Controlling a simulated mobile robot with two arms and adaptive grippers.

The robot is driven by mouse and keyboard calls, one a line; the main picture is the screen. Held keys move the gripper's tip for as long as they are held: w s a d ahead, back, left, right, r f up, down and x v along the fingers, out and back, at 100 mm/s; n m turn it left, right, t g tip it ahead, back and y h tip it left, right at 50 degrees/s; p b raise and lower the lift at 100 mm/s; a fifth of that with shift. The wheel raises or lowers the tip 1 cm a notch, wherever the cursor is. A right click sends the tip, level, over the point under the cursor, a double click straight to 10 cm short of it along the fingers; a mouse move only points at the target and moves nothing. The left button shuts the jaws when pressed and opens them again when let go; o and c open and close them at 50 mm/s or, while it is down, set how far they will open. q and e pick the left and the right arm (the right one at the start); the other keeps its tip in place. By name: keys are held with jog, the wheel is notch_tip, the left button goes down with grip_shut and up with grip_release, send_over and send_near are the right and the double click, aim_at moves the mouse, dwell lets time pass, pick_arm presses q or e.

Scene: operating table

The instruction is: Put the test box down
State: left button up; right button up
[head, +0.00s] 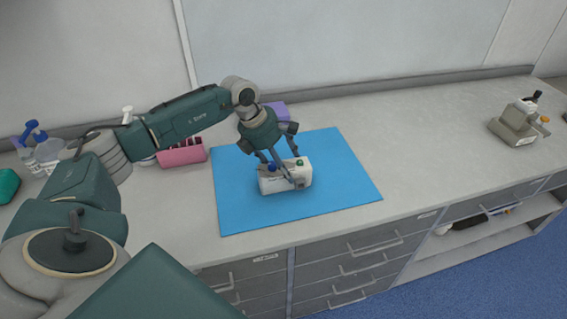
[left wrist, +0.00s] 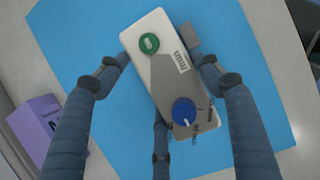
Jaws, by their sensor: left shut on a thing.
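The test box (head: 270,185) is white and grey with a green knob and a blue knob on top. It is upright over the blue mat (head: 235,205) on the counter; I cannot tell whether its base touches the mat. My left gripper (head: 284,176) reaches down from above and is shut on the box. In the left wrist view the test box (left wrist: 165,75) lies between the fingers, with two fingers at the sides and one at the lower end. The blue mat (left wrist: 100,30) fills most of the ground there. My right gripper is not in view.
A pink box (head: 182,153) and a purple box (head: 277,111) stand beside and behind the mat. Spray bottles (head: 40,145) stand at the left. A grey device (head: 515,122) stands far right. The counter between mat and device is clear.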

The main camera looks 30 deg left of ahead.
pick_arm(q)
jog(key=shift+f, duration=0.15)
jog(key=o, duration=1.6)
